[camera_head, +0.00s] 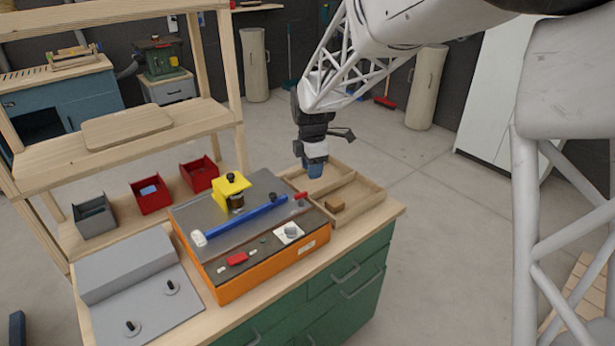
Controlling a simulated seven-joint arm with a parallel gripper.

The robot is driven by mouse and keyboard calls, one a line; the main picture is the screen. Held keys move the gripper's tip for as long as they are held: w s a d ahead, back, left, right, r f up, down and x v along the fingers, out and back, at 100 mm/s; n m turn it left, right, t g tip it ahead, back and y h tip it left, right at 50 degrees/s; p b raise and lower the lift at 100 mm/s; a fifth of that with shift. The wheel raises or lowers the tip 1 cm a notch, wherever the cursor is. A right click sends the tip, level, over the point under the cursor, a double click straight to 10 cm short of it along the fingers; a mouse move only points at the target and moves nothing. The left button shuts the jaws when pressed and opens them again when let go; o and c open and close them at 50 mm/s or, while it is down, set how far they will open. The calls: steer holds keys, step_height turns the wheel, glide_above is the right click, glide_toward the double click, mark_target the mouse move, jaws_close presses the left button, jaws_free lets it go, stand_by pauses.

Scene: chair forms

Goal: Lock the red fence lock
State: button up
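An orange-sided machine (262,276) with a dark grey top sits on the workbench. A long blue fence bar (245,222) lies diagonally across its top. A small red lever (301,197), which looks like the fence lock, stands at the bar's right end. A second red part (237,259) sits on the machine's front strip. My gripper (313,174) points down above the wooden tray, behind and slightly right of the red lever and apart from it. Its lower end is blue and small in view, so I cannot tell whether the fingers are open or shut.
A yellow block with a black knob (231,188) stands on the machine behind the bar. The divided wooden tray (372,200) holds a small brown block (334,207). A grey stepped panel (130,268) lies left. Red bins (151,196) and a grey bin (94,217) stand behind.

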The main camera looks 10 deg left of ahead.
mark_target(301, 193)
steer(key=w+a+f+n, duration=0.2)
steer(key=a, duration=0.1)
steer(key=shift+w+a+f, duration=0.1)
steer(key=shift+a+f, duration=0.05)
steer(key=shift+f, duration=0.2)
steer(key=shift+f, duration=3.9)
jaws_close()
